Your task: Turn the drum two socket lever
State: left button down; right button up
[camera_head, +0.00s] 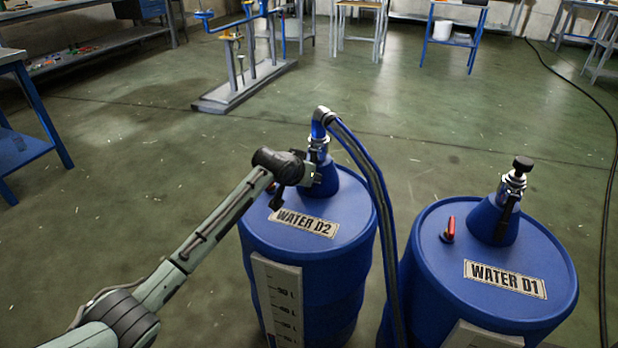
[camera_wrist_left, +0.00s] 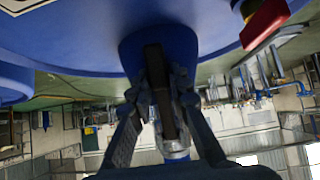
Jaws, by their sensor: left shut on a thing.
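The drum marked WATER D2 (camera_head: 262,227) is blue and stands upright, with a blue cone and a metal socket (camera_head: 318,146) on its top. A hose coupling sits on this socket. My left gripper (camera_head: 311,174) reaches the socket's near side and hides part of it. In the left wrist view, which looks upside down, a dark socket lever (camera_wrist_left: 158,85) lies against the blue cone (camera_wrist_left: 182,45). My left gripper's two fingers (camera_wrist_left: 162,98) close around the lever from both sides. My right gripper is in neither view.
A hose (camera_head: 378,195) runs from the D2 socket down between the drums. Drum WATER D1 (camera_head: 450,285) stands to the right, with a red handle (camera_head: 449,229) and a capped socket (camera_head: 513,183). A red part (camera_wrist_left: 265,22) shows in the wrist view.

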pick_arm(q)
jog(key=c, duration=1.4)
grip_release()
jog(key=shift+w, duration=0.1)
jog(key=v, duration=1.2)
jog(key=shift+d, duration=0.1)
